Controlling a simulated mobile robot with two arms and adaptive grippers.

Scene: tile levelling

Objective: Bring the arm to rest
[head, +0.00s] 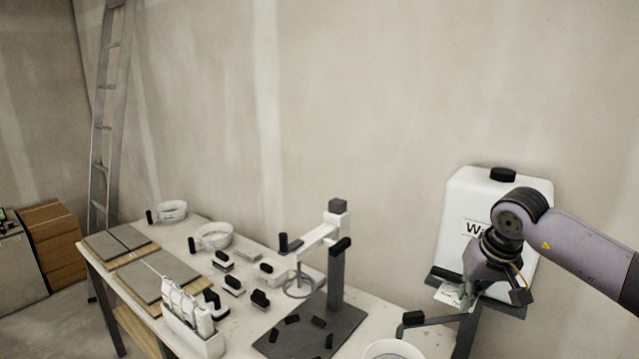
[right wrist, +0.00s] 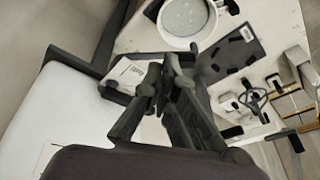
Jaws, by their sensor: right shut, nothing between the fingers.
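My right arm (head: 590,240) comes in from the right in the head view. Its gripper (head: 466,296) points down in front of the white canister (head: 462,195). The gripper is shut and empty; its closed fingertips (right wrist: 168,72) also show in the right wrist view. A small white printed card (head: 447,293) lies beside the fingers at the canister's stand; whether they touch it I cannot tell. It also shows in the right wrist view (right wrist: 128,72). My left gripper is not in view.
The white workbench (head: 425,335) holds a stand with a whisk (head: 336,265), a bucket (head: 392,349), black-handled tools and grey tiles (head: 150,275). A dark lever (head: 425,317) juts near the gripper. A ladder (head: 103,130) leans on the wall.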

